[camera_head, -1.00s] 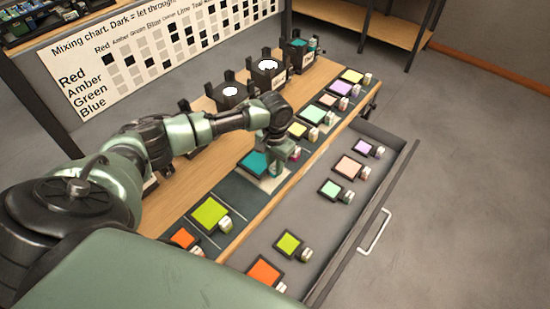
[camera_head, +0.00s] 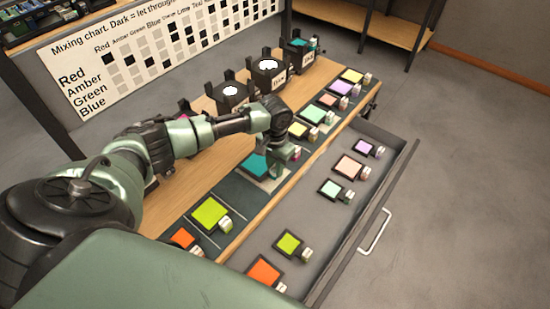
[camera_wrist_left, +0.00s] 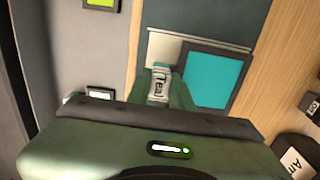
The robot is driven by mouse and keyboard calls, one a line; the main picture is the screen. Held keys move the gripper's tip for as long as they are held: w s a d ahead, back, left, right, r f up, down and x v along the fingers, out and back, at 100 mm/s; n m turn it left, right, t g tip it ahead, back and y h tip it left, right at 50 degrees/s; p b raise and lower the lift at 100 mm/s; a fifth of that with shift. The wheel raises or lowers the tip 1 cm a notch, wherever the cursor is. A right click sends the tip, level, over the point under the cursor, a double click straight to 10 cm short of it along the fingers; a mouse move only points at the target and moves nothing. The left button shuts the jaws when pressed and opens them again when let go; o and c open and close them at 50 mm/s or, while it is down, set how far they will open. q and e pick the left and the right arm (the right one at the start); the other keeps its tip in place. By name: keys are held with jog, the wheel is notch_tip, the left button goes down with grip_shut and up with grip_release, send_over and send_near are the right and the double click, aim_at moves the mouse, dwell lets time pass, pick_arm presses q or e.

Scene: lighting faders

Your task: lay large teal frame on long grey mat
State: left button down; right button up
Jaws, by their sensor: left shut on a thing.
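The large teal frame (camera_head: 256,164) is a teal square with a dark border and a pale tab. In the left wrist view the teal frame (camera_wrist_left: 213,78) shows beside a tab marked "Teal" (camera_wrist_left: 160,85). My left gripper (camera_head: 284,158) is shut on this tab; its fingers (camera_wrist_left: 160,88) flank it in the wrist view. The frame is over a pale patch on the long grey mat (camera_head: 236,188), offset from the patch and near the mat's edge. I cannot tell whether it touches the mat. My right gripper is not in view.
Several smaller coloured frames lie along the mat, including a lime one (camera_head: 211,213). An open drawer (camera_head: 330,222) in front holds more frames. Black holders (camera_head: 268,72) stand along the table's back. My left arm covers part of the table.

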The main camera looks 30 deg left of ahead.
pick_arm(q)
jog(key=shift+f+b, duration=0.35)
jog(key=shift+f, duration=0.4)
jog(key=c, duration=1.2)
grip_release()
jog(key=shift+o, duration=0.2)
jog(key=shift+r, duration=0.1)
notch_tip(320, 180, up, 8)
jog(key=shift+f, duration=0.25)
jog(key=shift+r+p, duration=0.35)
jog(key=shift+r, duration=0.25)
notch_tip(320, 180, up, 6)
jog(key=p, duration=0.7)
jog(key=shift+p, duration=0.4)
